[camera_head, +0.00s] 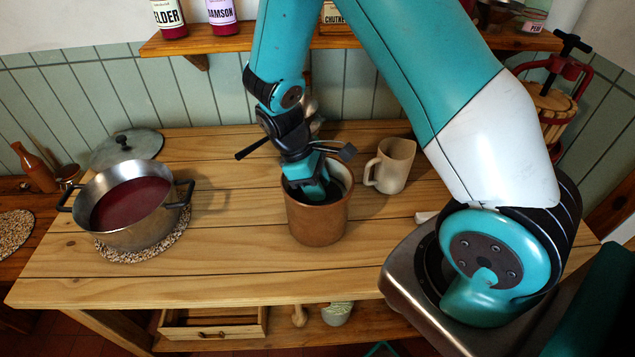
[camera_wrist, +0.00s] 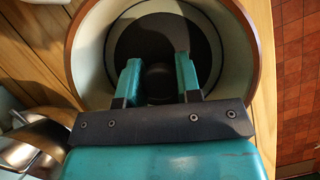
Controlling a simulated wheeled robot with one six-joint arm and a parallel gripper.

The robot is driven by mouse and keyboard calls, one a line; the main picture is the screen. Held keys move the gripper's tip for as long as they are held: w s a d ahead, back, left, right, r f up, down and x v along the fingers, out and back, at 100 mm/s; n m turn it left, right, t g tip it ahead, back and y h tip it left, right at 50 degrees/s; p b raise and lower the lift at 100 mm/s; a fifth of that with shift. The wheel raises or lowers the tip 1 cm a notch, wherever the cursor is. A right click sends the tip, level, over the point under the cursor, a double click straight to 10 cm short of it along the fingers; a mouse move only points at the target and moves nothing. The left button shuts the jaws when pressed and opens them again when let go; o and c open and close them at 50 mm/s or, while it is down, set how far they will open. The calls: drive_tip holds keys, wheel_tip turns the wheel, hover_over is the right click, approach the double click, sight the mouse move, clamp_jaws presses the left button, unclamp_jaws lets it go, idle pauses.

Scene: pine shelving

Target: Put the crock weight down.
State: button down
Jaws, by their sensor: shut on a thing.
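A brown stoneware crock (camera_head: 315,223) with a pale inside stands upright on the pine worktop (camera_head: 255,250). My gripper (camera_head: 317,190) points down into its mouth. In the wrist view the crock's rim (camera_wrist: 76,52) surrounds my gripper (camera_wrist: 158,72). The dark, round crock weight (camera_wrist: 148,40) lies flat inside the crock's walls. My two teal fingers are shut on its dark knob. I cannot tell whether the weight rests on something below or hangs from my fingers.
A beige mug (camera_head: 391,166) stands close behind the crock to the right. A steel pot (camera_head: 133,212) of red liquid sits on a woven mat at left, its lid (camera_head: 126,149) behind it. A shelf (camera_head: 225,42) with jars runs above. The worktop between pot and crock is clear.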

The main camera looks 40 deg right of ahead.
drive_tip(key=shift+f, duration=0.3)
drive_tip(key=shift+f+b, duration=0.25)
drive_tip(key=shift+b, duration=0.05)
drive_tip(key=c, duration=0.8)
unclamp_jaws()
drive_tip(key=v, duration=1.3)
drive_tip(key=s+a+r+t+y, duration=0.1)
drive_tip(key=s+a+r+y, duration=0.1)
drive_tip(key=s, duration=0.4)
drive_tip(key=s+a+r+t+y, duration=0.1)
drive_tip(key=s+a+r+y, duration=0.1)
drive_tip(key=s+a+r, duration=0.3)
drive_tip(key=s+a+r+t+y, duration=0.1)
drive_tip(key=s+a+r+y, duration=0.2)
drive_tip(key=s, duration=0.5)
drive_tip(key=a+r+b, duration=0.1)
drive_tip(key=a, duration=0.1)
drive_tip(key=shift+a+m+t, duration=0.3)
drive_tip(key=shift+m, duration=0.1)
